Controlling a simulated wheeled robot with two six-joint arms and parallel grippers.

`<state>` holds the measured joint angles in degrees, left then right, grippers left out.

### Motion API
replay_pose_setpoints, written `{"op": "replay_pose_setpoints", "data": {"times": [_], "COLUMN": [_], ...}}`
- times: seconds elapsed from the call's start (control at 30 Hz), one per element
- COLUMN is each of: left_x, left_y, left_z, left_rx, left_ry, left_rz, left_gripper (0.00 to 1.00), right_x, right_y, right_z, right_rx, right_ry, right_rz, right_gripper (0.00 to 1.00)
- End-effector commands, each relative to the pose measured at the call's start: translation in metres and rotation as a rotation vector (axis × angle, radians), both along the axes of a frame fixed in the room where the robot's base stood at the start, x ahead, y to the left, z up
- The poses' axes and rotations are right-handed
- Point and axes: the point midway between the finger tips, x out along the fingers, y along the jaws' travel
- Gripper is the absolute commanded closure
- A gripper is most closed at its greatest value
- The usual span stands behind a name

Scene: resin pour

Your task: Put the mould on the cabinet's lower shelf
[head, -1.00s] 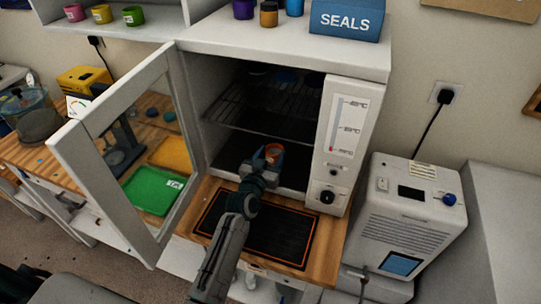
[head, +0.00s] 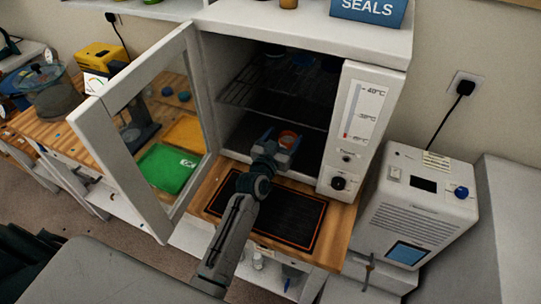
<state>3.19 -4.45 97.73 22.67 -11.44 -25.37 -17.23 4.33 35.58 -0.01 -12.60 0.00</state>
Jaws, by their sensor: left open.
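The mould (head: 288,138), a small round piece with a reddish-orange top, stands inside the open white cabinet (head: 350,179) on its dark lower shelf (head: 250,131), near the front. My left gripper (head: 281,143) reaches in over the cabinet's front edge. Its jaws are open, with one finger on each side of the near part of the mould. Whether a finger touches the mould cannot be told. The mould's lower near side is hidden by the gripper. My right gripper is not in view.
The glass door (head: 85,128) is swung open to the left. A wire rack (head: 265,97) spans the cabinet above the gripper. A black mat with an orange border (head: 290,225) lies in front. A white machine (head: 424,212) stands at the right.

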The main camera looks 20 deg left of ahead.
Motion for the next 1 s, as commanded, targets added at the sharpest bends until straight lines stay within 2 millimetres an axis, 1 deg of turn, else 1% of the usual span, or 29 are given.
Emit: {"op": "replay_pose_setpoints", "data": {"times": [0.03, 0.2, 0.3, 0.43, 0.6, 1.0], "left_x": [-0.015, -0.056, -0.077, -0.098, -0.112, -0.115], "left_y": [0.001, 0.004, 0.006, 0.008, 0.009, 0.009], "left_z": [-0.009, -0.010, -0.010, -0.009, -0.007, -0.006], "left_rx": [0.000, 0.000, 0.000, 0.000, 0.000, 0.001], "left_ry": [0.005, 0.004, 0.005, 0.005, 0.004, 0.006], "left_rz": [0.001, 0.001, 0.001, 0.001, 0.000, -0.001], "left_gripper": [0.27, 0.27, 0.27, 0.27, 0.27, 0.27], "right_x": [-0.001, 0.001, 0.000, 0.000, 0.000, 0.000], "right_y": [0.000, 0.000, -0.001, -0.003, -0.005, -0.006], "right_z": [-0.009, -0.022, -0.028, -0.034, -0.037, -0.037], "right_rx": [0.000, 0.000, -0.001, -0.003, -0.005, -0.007], "right_ry": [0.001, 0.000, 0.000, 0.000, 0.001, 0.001], "right_rz": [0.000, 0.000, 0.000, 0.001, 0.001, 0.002], "right_gripper": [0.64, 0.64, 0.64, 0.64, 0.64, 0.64]}}
